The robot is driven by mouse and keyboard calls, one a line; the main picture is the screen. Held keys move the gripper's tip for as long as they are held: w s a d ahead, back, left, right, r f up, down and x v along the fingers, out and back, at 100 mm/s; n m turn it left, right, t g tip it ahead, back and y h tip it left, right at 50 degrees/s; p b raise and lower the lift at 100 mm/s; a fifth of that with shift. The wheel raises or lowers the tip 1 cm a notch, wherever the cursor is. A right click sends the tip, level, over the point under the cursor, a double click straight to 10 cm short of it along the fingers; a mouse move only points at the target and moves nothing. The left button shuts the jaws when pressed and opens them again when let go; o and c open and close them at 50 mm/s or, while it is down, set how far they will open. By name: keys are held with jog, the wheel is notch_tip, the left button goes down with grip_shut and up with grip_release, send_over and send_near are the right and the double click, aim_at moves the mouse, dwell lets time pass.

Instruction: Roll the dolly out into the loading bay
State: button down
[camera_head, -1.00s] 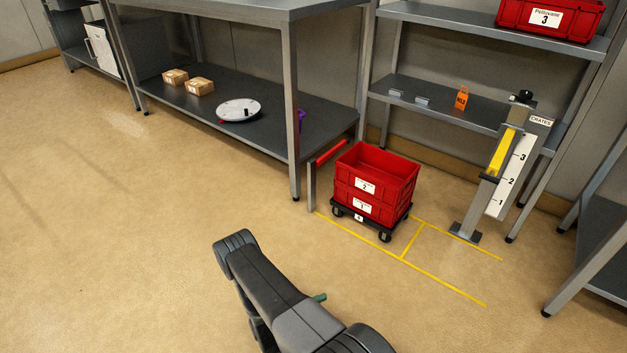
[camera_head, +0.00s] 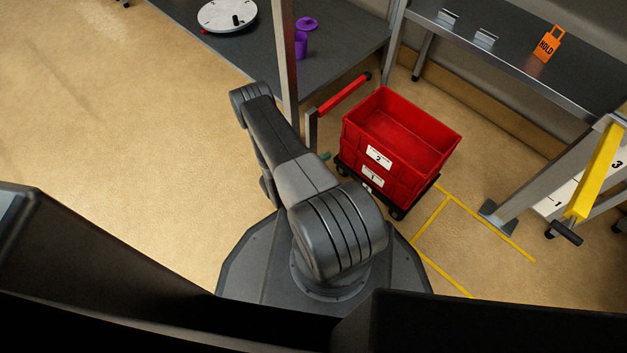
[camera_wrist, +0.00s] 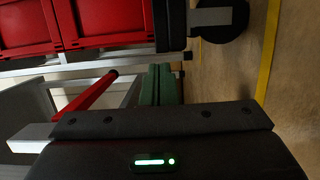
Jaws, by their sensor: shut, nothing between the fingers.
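The dolly (camera_head: 414,201) is a low black frame on casters, carrying two stacked red crates (camera_head: 377,170). The upper crate is open and looks empty. In the wrist view the dolly's black edge (camera_wrist: 171,25) and a caster are close at the top, with the red crates (camera_wrist: 95,22) to the left. My gripper (camera_wrist: 161,84) shows green fingers together, empty, just short of the dolly. In the head view only a green tip of it (camera_head: 325,156) shows beside the dolly's left side; my arm hides the rest.
A red bar (camera_head: 345,95) on a grey post stands just left of the crates, near a bench leg. Yellow floor lines (camera_head: 490,230) mark the floor right of the dolly. A yellow-handled stand (camera_head: 598,170) is at right. Open floor lies to the left.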

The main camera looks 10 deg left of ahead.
jog(key=shift+x, duration=1.15)
jog(key=shift+a, duration=0.1)
